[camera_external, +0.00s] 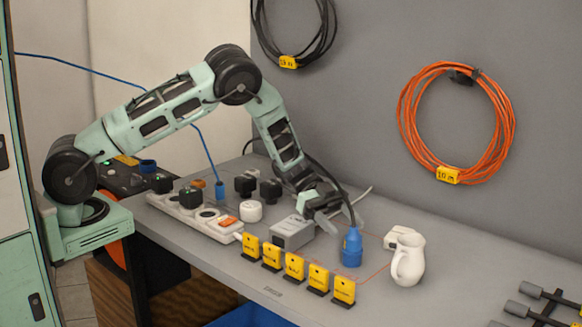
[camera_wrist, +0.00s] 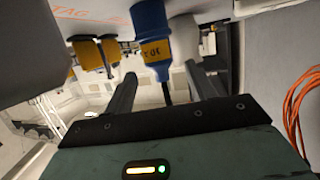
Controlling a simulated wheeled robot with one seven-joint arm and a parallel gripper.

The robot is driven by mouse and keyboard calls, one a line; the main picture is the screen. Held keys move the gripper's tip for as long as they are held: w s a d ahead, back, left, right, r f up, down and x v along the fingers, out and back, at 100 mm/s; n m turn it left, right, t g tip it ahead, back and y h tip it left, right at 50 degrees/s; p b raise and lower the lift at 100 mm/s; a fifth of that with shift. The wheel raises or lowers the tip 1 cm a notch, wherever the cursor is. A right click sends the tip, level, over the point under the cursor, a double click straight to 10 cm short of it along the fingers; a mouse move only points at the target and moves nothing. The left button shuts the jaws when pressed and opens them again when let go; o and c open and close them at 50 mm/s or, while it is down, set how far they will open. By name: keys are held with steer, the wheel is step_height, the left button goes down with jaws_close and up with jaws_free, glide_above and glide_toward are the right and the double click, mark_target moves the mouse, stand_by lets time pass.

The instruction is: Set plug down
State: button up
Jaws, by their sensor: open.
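The blue plug (camera_external: 352,248) with a yellow label stands upright on the grey bench, its black cable rising from its top. It also shows in the wrist view (camera_wrist: 153,38), where the picture looks upside down. My gripper (camera_external: 334,212) is just above and to the left of the plug in the external view. In the wrist view my gripper (camera_wrist: 160,85) is open, its fingers apart. The black cable shows between them, and the plug's body lies past the fingertips. Whether a finger touches the cable cannot be told.
Several yellow tags (camera_external: 294,267) line the front. A white power strip (camera_external: 195,215) with black adapters lies left. An orange cable coil (camera_external: 457,122) hangs on the wall.

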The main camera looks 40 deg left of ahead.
steer(key=w+a+r+n+t+y, duration=0.2)
steer(key=w+a+r+n+t, duration=0.35)
steer(key=a, duration=0.65)
steer(key=w+a+r+n+t+y, duration=0.25)
steer(key=w+a+t, duration=0.45)
steer(key=a, duration=0.5)
steer(key=a+r+n+t+y, duration=0.25)
steer(key=a+n+y, duration=0.35)
steer(key=a, duration=1)
steer(key=s+a+r+n+g+y, duration=0.2)
steer(key=s+a+n+y, duration=0.2)
steer(key=s+a+y, duration=0.65)
steer(key=s+a+n+g+h, duration=0.2)
steer(key=s+a+n+g, duration=0.45)
steer(key=s, duration=0.65)
steer(key=s+d+f+n+g+h, duration=0.1)
steer(key=s+d+n+h, duration=0.1)
steer(key=s, duration=0.7)
steer(key=s+d+f+n+g+h, duration=0.1)
steer(key=s+d+n+g+h, duration=0.1)
steer(key=s, duration=0.7)
steer(key=shift+d+b, duration=0.25)
steer(key=shift+b, duration=0.1)
